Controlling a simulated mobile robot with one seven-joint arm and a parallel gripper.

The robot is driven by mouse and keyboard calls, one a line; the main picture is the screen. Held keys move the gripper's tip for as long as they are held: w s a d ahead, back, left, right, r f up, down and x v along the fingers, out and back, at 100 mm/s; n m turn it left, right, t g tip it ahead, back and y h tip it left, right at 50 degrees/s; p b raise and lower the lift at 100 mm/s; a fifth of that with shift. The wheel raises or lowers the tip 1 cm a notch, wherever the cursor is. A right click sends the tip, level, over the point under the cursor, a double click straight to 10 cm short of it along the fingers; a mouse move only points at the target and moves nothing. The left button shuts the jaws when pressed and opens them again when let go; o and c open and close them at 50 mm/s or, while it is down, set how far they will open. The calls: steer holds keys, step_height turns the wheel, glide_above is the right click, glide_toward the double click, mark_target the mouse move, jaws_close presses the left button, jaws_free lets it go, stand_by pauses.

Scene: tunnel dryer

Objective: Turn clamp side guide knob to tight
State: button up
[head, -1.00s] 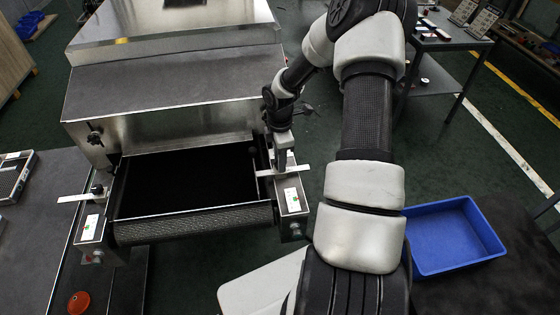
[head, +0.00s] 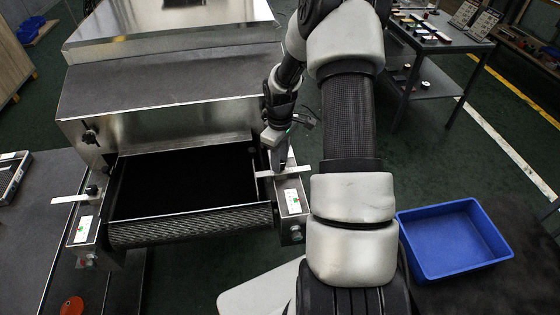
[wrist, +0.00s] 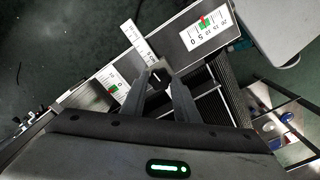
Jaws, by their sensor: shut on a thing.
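My gripper (head: 282,168) is at the right side of the dryer's belt mouth, pointing down at the right side guide. In the wrist view my gripper (wrist: 160,84) is shut on a small dark knob (wrist: 159,78) with a pale line on its top. The fingers hide most of the knob's sides, and in the head view the gripper covers it. The knob sits beside a white guide strip (wrist: 138,40), which also shows in the head view (head: 300,170). A scale label with green and red marks (head: 293,201) is on the rail in front; it also shows in the wrist view (wrist: 203,32).
The left rail carries a matching dark knob (head: 92,190), strip (head: 69,199) and scale label (head: 84,229). The dark belt (head: 185,182) lies between the rails. A blue bin (head: 455,240) is at the right. A red round button (head: 72,306) is at lower left.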

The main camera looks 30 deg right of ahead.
steer(key=shift+m, duration=0.5)
steer(key=o, duration=1.1)
steer(key=shift+c, duration=0.2)
steer(key=shift+r, duration=0.15)
step_height(320, 180, up, 17)
steer(key=shift+p, duration=0.3)
steer(key=shift+r, duration=0.15)
